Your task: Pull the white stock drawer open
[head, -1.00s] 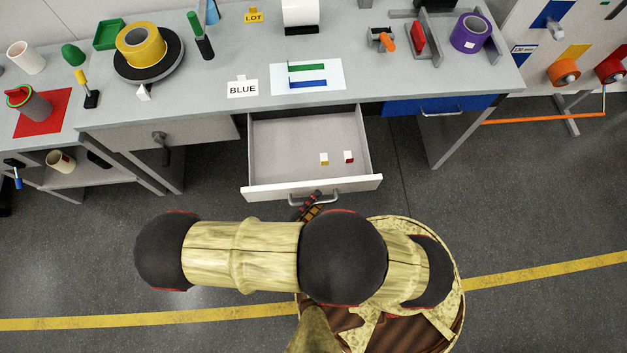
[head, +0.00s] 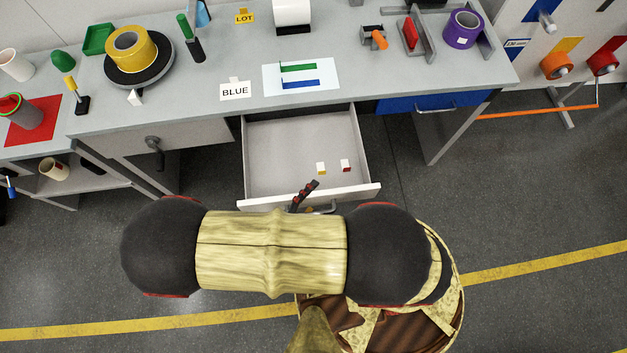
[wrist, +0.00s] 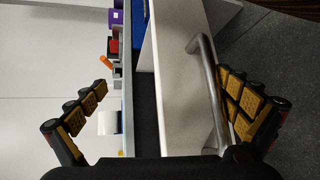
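The white stock drawer (head: 309,197) stands well open below the grey bench, its inside in view. Its grey bar handle (head: 325,208) is on the front, partly hidden by my arm; it also shows in the wrist view (wrist: 207,85). My gripper (wrist: 162,78) is open, its fingers wide apart. The drawer front (wrist: 177,80) and the handle lie between the fingers, with the handle close to the right finger; I cannot tell whether they touch. In the head view one dark finger (head: 304,194) shows at the top of the drawer front.
Two small blocks, one yellow and white (head: 321,168) and one red and white (head: 346,165), lie inside the drawer. A closed blue drawer (head: 400,105) is to the right. A bench leg (head: 447,138) stands on that side. The floor around is clear.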

